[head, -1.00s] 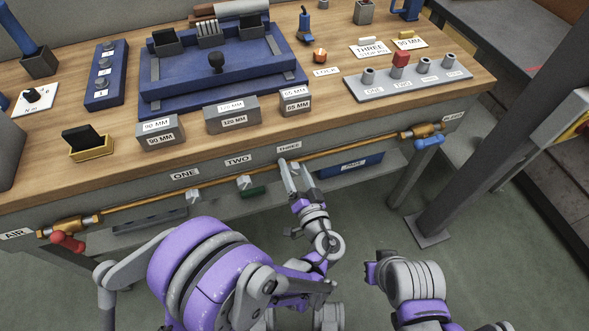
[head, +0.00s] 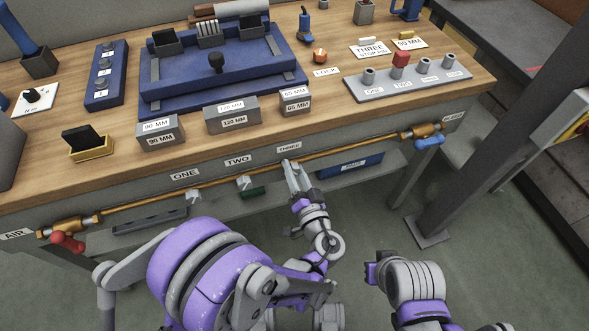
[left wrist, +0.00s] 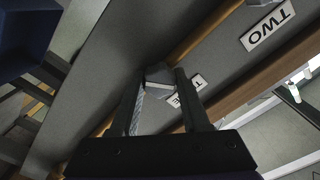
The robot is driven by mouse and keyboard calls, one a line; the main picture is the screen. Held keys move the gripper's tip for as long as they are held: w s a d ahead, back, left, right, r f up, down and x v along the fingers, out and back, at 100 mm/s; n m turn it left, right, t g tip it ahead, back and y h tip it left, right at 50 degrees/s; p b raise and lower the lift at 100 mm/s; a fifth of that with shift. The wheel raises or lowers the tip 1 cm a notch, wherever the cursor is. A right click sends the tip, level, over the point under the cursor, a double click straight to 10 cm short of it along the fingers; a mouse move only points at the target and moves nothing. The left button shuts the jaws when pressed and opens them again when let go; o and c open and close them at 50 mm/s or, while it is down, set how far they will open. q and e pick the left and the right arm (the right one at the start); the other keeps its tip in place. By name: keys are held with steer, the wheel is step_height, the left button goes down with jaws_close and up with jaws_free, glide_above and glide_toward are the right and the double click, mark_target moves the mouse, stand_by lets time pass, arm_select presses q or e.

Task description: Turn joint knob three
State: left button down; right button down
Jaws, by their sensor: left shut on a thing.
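The brass air pipe (head: 340,148) runs along the bench front with pale knobs on it. Knob one (head: 193,196) and knob two (head: 243,182) show below their labels. My left gripper (head: 292,168) is at the pipe just below the label THREE (head: 289,146). In the left wrist view, its fingers (left wrist: 160,92) are shut on grey knob three (left wrist: 158,75), which sits between the fingertips. In the head view the fingers mostly hide this knob. Part of my right arm shows at the lower right, but its gripper does not show.
A red valve handle (head: 68,241) is at the pipe's left end and a blue one (head: 429,141) at its right end. A low shelf (head: 220,212) under the pipe holds a blue tray (head: 348,165). A grey post (head: 482,130) stands at right.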

arm_select(q)
steer(key=m, duration=0.5)
steer(key=shift+f+m+b, duration=0.1)
steer(key=shift+m+b, duration=0.2)
steer(key=shift+m, duration=0.1)
steer(key=m, duration=0.5)
steer(key=shift+m, duration=0.4)
steer(key=shift+c, duration=1.9)
jaws_free()
steer(key=shift+s, duration=0.1)
